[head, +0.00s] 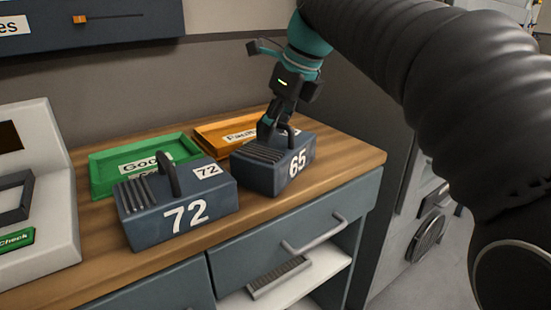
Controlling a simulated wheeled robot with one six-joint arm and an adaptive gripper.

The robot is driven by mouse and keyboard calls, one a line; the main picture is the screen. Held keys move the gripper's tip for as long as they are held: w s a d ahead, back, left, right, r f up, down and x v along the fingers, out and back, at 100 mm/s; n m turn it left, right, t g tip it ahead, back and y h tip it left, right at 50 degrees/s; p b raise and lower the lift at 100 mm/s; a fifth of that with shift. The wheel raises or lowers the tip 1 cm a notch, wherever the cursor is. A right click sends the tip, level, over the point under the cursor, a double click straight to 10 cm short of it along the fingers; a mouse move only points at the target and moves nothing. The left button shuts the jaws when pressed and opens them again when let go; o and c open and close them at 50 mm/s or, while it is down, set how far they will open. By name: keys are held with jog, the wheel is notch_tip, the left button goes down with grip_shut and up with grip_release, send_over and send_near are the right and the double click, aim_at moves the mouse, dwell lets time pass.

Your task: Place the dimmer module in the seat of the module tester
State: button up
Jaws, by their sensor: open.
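Two dark blue-grey dimmer modules stand on the wooden bench in the head view. The module marked 72 (178,212) is nearer, with an upright black handle on top. The module marked 65 (270,166) is to its right and farther back, also with a handle. My gripper (272,130) is open, pointing down at the handle of module 65. Whether it touches the handle I cannot tell. At the left edge is a pale tester (62,190) with a dark screen, a dark-framed seat (14,202) and a green label ending in "Check". The picture cuts off its left part.
A green tray (100,187) lies behind module 72, its label partly hidden. An orange tray (207,138) lies behind module 65. A drawer handle (315,238) juts out below the bench's front edge. Bare wood shows right of module 65.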

grip_shut()
jog(key=shift+r, duration=0.15)
dwell(0.4)
